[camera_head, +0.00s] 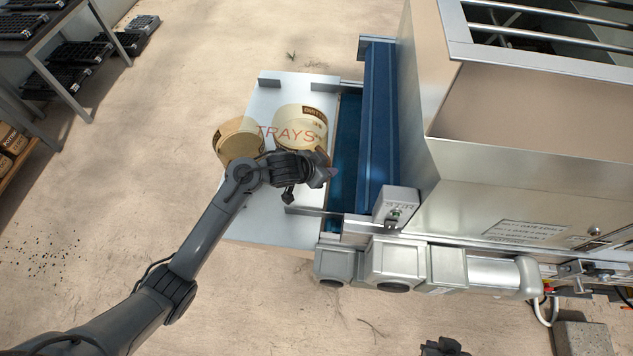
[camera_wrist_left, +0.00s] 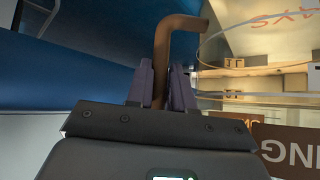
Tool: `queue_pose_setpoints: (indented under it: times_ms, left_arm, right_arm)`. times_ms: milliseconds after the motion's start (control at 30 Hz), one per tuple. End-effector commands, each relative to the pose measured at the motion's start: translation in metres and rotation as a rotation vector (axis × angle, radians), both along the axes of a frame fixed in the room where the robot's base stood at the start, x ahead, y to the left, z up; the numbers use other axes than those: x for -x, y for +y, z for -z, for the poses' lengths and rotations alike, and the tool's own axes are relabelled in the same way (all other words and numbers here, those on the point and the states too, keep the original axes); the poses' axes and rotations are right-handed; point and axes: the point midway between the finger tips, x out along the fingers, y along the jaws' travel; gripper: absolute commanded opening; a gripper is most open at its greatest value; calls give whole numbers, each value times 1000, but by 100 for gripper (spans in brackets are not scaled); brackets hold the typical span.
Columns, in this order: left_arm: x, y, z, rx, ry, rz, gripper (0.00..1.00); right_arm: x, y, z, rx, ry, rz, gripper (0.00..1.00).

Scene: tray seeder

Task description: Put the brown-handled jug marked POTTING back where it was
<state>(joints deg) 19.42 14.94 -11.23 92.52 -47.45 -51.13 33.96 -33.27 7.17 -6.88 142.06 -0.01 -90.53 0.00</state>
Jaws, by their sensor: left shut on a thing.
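My left gripper (camera_head: 329,174) is over the pale plate lettered TRAYS, at the near right side of a cream jug (camera_head: 300,117) with brown markings. In the left wrist view its fingers (camera_wrist_left: 161,88) are closed on a brown bent handle (camera_wrist_left: 166,50). A brown label (camera_wrist_left: 290,150) ending in NG shows at lower right there; the rest of the word is cut off. I cannot tell whether the held jug rests on the plate or hangs just above it. A second cream tub (camera_head: 238,138) is close on the left, partly behind my arm.
The plate (camera_head: 270,232) has bare room at its near end. A blue channel (camera_head: 379,125) and the big metal machine (camera_head: 500,135) bound it on the right. A small switch box (camera_head: 397,205) stands near the gripper. A dark part, perhaps my right gripper (camera_head: 444,347), shows at the bottom edge.

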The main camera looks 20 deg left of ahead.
Motion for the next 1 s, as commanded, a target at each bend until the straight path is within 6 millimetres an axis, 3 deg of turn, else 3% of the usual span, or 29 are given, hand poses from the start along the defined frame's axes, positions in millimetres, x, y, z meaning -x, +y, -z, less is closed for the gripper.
queue_pose_setpoints:
  times_ms: [33,367,633,1000]
  left_arm:
    - [1,0,12,-2,2,1,0]
    - [0,0,37,-1,1,1,0]
    - [0,0,74,-2,1,1,0]
    - [0,0,80,-1,-2,0,0]
  right_arm:
    - [0,0,6,1,0,-1,0]
    - [0,0,11,1,-1,0,0]
    - [-1,1,20,-5,-1,4,0]
    - [-1,2,20,-9,-2,6,0]
